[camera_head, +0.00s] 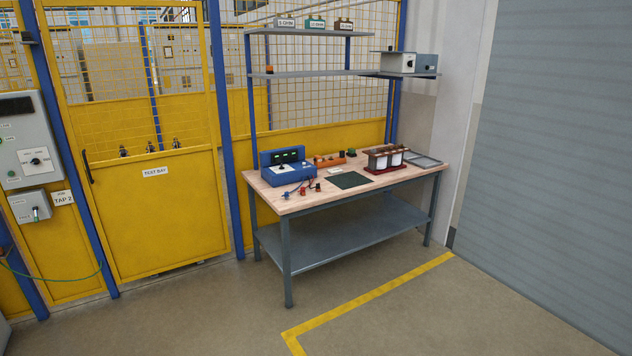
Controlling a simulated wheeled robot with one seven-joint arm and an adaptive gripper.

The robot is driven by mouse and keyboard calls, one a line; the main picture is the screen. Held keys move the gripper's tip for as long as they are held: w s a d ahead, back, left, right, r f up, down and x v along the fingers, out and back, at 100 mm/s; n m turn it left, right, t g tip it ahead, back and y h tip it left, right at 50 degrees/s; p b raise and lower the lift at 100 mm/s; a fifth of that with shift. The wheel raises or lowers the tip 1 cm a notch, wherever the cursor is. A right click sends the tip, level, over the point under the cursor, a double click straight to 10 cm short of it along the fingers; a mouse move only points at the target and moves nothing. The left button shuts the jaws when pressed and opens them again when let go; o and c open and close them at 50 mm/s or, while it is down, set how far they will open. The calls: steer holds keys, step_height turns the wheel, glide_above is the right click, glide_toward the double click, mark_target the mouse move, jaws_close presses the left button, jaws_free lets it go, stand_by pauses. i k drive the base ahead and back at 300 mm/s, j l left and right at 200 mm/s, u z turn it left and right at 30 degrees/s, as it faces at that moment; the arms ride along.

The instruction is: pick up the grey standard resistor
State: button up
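A small grey box (286,23) with dark terminals on top stands at the left of the upper shelf; it looks like the grey standard resistor. Its front label is too small to read surely. It stands upright, with a green box (316,24) and a brown box (345,25) in a row to its right, apart from it. My gripper is not in view.
The shelves (310,33) stand above a wooden-topped workbench (290,205). A blue instrument (288,168) and a red stand with white cylinders (384,160) are on the bench. A grey instrument (398,62) sits on the lower shelf. Floor (210,310) in front is clear.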

mark_target(279, 22)
steer(key=i+l+z, duration=0.25)
steer(key=i, duration=0.9)
steer(key=i+l+z, duration=0.2)
steer(key=i, duration=0.95)
steer(key=i+l+u, duration=0.1)
steer(key=i+u, duration=0.15)
steer(key=i, duration=0.3)
steer(key=i+l+u, duration=0.3)
steer(key=i, duration=0.2)
steer(key=i+l+u, duration=0.25)
steer(key=i, duration=0.25)
